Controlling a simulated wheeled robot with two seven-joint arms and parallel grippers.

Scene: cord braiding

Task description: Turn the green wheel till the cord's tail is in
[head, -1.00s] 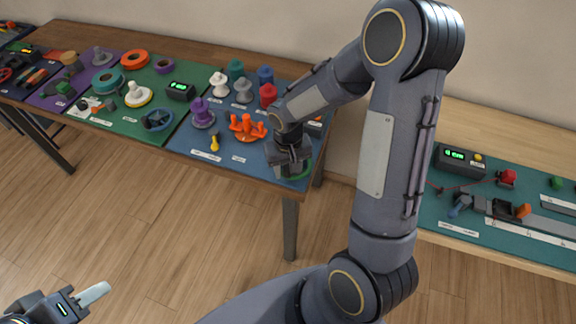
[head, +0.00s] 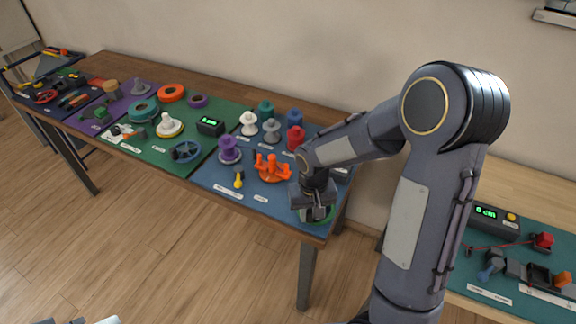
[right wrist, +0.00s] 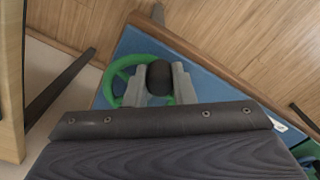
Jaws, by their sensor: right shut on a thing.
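The green wheel (head: 331,215) lies flat at the near right corner of the blue mat, mostly covered by my right gripper (head: 317,212). In the right wrist view the green rim (right wrist: 107,84) curves out left of the fingers. There my right gripper (right wrist: 159,82) is shut on a dark round knob (right wrist: 159,76) at the wheel. A pronged orange piece (head: 271,168) stands left of the wheel. I cannot make out a cord or its tail at the wheel. Only a sliver of my left gripper (head: 100,320) shows at the bottom edge, its fingers cut off.
Several bobbins, among them a red one (head: 296,138) and a purple one (head: 229,150), stand on the blue mat (head: 214,178). A yellow piece (head: 239,179) lies near its front edge. At right, another table has a green-lit display (head: 487,213) and a red cord.

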